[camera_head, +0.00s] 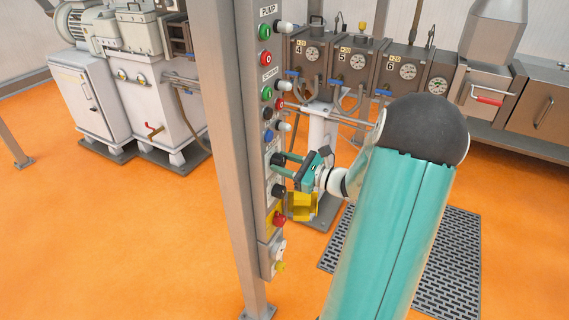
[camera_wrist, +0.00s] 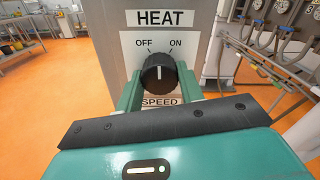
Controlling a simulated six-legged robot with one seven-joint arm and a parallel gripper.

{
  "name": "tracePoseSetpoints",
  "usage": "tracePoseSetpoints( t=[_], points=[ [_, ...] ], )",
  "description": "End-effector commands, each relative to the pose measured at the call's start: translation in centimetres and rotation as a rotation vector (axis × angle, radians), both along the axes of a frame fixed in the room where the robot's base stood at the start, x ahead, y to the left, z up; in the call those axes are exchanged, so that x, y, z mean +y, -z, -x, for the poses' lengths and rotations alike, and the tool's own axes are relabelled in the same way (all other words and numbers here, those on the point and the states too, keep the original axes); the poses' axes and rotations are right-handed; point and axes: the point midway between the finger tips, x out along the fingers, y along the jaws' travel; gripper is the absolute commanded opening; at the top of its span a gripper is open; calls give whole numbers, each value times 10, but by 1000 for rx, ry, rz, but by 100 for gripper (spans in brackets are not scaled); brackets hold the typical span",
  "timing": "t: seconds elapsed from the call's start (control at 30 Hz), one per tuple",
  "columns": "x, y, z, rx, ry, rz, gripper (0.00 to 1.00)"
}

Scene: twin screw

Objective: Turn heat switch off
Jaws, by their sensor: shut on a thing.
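The black heat switch knob (camera_wrist: 158,73) sits on the panel under a HEAT label (camera_wrist: 161,18), with OFF printed at its upper left and ON at its upper right. Its white mark looks about upright, between the two words. My gripper (camera_wrist: 160,86) has one teal finger on each side of the knob and is shut on it. The fingers hide parts of the knob's sides. In the head view my gripper (camera_head: 280,166) reaches the panel from the right, and the gripped knob is hard to make out there.
A red button on a yellow base (camera_head: 278,218) is just below. A grey post (camera_head: 222,130) stands left of the panel. Machines with gauges (camera_head: 355,62) stand behind.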

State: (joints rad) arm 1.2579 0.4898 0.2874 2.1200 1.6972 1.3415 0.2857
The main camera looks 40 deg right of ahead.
Motion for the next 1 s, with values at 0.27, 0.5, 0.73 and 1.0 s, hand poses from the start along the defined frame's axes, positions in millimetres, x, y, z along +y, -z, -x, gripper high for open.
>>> tracePoseSetpoints(
  t=[0.27, 0.5, 0.73, 1.0],
  points=[
    [0, 0, 0, -82, 0, 231, 15],
    [0, 0, 0, -135, 0, 378, 15],
    [-1, 0, 0, -161, 0, 452, 15],
    [-1, 0, 0, -169, 0, 475, 15]
  ],
)
